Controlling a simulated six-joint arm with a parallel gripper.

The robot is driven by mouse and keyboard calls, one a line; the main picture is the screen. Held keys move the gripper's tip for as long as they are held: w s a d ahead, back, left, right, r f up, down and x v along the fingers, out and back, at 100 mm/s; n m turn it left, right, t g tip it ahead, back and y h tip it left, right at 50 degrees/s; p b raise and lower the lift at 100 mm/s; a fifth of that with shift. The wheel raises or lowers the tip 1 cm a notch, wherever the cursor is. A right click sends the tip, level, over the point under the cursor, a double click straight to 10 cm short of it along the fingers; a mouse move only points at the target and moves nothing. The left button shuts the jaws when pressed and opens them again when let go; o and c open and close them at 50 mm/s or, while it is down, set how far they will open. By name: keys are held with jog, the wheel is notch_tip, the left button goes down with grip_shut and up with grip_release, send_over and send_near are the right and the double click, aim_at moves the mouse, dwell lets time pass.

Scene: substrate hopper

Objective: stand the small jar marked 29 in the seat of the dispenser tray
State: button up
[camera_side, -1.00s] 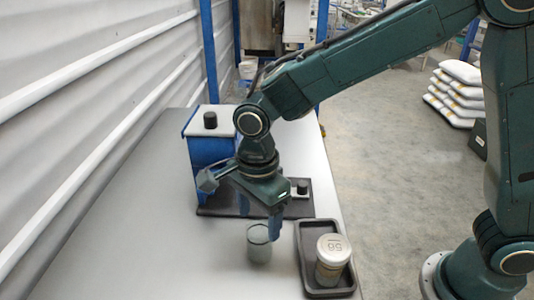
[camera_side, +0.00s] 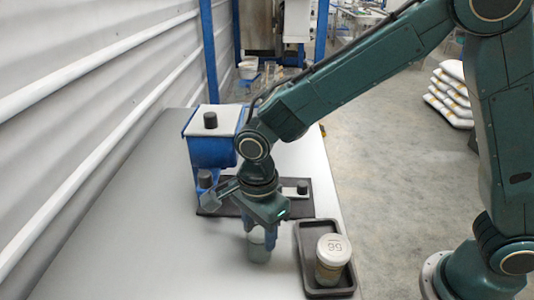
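My gripper (camera_side: 260,234) points down over a small clear glass vessel (camera_side: 258,252) on the grey table. Its two fingers are apart, on either side of the vessel's upper part; contact cannot be made out. A small jar with a pale lid (camera_side: 332,246) stands upright in a dark shallow tray (camera_side: 309,232) to the right. Its lid mark looks like 56; I read no 29 anywhere. The blue dispenser (camera_side: 210,152) with a white top and black knob stands behind, over a dark base plate (camera_side: 210,210). My gripper hides part of this plate, and I cannot make out a seat.
A small white block with a dark knob (camera_side: 301,188) sits at the right of the base plate. The table's (camera_side: 150,240) left and front are clear. A corrugated wall (camera_side: 80,110) runs along the left. White sacks (camera_side: 452,92) lie on the floor beyond.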

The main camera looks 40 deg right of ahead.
jog(key=shift+c, duration=0.9)
jog(key=shift+r, duration=0.1)
jog(key=shift+r, duration=2.45)
jog(key=shift+w+d, duration=0.1)
jog(key=w+d+n, duration=0.4)
jog(key=d+n, duration=0.1)
jog(key=d, duration=0.2)
jog(key=w+d+n, duration=0.4)
jog(key=d+n, duration=0.1)
jog(key=d, duration=0.2)
jog(key=w+d+r+n, duration=0.1)
jog(key=w+d+n, duration=0.2)
jog(key=d, duration=0.4)
jog(key=shift+w+r+n, duration=0.1)
jog(key=shift+w+n, duration=0.3)
jog(key=shift+n, duration=0.5)
jog(key=shift+r, duration=0.1)
